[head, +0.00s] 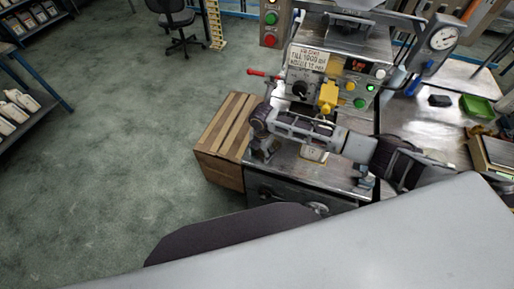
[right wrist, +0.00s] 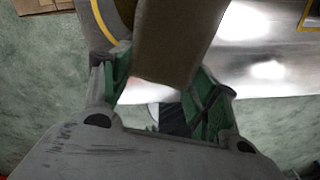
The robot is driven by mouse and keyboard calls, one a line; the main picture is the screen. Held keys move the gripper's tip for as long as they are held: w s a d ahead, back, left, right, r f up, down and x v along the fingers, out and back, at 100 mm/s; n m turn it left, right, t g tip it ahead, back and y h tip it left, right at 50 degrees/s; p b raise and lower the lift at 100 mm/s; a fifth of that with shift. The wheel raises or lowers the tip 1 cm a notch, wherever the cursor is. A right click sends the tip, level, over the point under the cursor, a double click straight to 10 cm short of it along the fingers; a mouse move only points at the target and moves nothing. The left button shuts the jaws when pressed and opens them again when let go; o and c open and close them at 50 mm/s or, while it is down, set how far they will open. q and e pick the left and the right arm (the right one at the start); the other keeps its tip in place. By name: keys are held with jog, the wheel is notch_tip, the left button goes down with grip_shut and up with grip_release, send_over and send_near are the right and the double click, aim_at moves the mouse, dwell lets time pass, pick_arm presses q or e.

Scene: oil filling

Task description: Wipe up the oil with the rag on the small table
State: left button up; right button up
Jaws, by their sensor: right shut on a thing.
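My right gripper (head: 276,122) reaches in from the right over the metal machine table (head: 335,177) in the head view. In the right wrist view its green-padded fingers (right wrist: 158,75) are shut on a brownish-grey piece, which looks like the rag (right wrist: 172,42). The piece extends beyond the fingertips. In the head view a dark rounded shape (head: 259,121) shows at the gripper's tips near the table's left edge; I cannot tell whether it is the rag. I cannot make out any oil. My left gripper is not in view.
A filling machine with a control panel (head: 335,72) and a yellow part (head: 328,96) stands behind my right gripper. A wooden crate (head: 222,140) adjoins the table's left side. A bench with a green tray (head: 478,108) is at right. The floor at left is open.

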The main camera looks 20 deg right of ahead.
aim_at(249, 154)
jog(key=shift+s+d+p, duration=1.1)
jog(key=shift+s, duration=0.1)
jog(key=shift+a, duration=0.1)
jog(key=shift+w+a+b, duration=0.35)
jog(key=shift+w+a, duration=0.2)
jog(key=shift+a, duration=0.15)
jog(key=shift+w+a+b, duration=0.35)
jog(key=shift+w+a, duration=0.3)
jog(key=shift+a, duration=0.3)
jog(key=shift+w+a+b, duration=0.35)
jog(key=shift+w+a, duration=0.25)
jog(key=shift+a, duration=0.3)
jog(key=shift+w+a+b, duration=0.35)
jog(key=shift+w+a, duration=0.3)
jog(key=shift+a, duration=0.3)
jog(key=shift+d, duration=0.1)
